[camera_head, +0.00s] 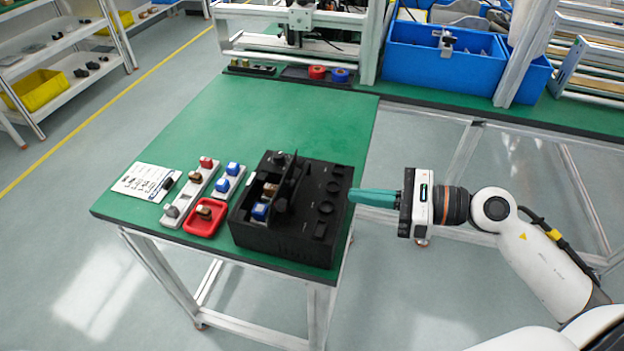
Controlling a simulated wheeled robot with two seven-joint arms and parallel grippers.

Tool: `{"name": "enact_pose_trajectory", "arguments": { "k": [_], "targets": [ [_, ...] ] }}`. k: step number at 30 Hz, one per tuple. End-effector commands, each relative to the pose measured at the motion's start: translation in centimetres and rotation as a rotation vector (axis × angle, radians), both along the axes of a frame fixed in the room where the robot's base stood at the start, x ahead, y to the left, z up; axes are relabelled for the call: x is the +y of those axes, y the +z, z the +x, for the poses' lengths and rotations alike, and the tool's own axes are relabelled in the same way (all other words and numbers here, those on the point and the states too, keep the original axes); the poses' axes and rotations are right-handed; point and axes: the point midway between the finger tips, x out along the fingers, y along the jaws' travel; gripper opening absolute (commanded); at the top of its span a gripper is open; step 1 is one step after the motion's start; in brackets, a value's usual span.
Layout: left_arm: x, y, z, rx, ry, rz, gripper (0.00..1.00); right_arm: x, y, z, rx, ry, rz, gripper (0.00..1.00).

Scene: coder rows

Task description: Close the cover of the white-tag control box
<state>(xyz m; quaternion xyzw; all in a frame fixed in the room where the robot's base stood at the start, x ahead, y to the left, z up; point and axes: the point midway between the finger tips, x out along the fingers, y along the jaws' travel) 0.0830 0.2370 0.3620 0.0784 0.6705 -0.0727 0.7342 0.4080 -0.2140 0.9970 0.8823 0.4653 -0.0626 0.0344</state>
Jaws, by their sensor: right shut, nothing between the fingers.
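A black control box (280,238) stands near the front right corner of the green table. Its black cover (288,182) stands raised, roughly upright, over the left part of the box. The open compartment beside it shows a blue piece (260,211) and a brown piece (270,189). The box's right part is a flat black panel with round recesses. I cannot make out a white tag on it. My right gripper (352,196), with green fingers, is shut and empty, its tips close to the box's right side; I cannot tell if they touch. My left gripper is not in view.
Left of the box are a red tray (190,224), a grey strip with knobs (181,201), a smaller strip with blue knobs (229,183) and a white sheet (140,181) with a pen. Blue bins (440,70) stand at the back right.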

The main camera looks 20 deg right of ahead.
Motion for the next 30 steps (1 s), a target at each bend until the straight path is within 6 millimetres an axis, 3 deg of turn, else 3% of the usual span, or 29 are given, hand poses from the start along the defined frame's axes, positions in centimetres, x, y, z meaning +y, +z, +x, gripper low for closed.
{"name": "enact_pose_trajectory", "arguments": {
  "k": [9, 15, 30],
  "targets": [
    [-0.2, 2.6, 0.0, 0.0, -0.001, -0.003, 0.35, 4.8, -0.3, 3.3, -0.003, 0.001, 0.004, 0.0],
    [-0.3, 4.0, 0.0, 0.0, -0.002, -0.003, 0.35, 7.0, 0.1, 4.8, 0.001, -0.001, 0.004, 0.0],
    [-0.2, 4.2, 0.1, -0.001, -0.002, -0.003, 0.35, 7.7, -0.1, 5.3, 0.002, -0.001, 0.002, 0.0]
  ]
}}
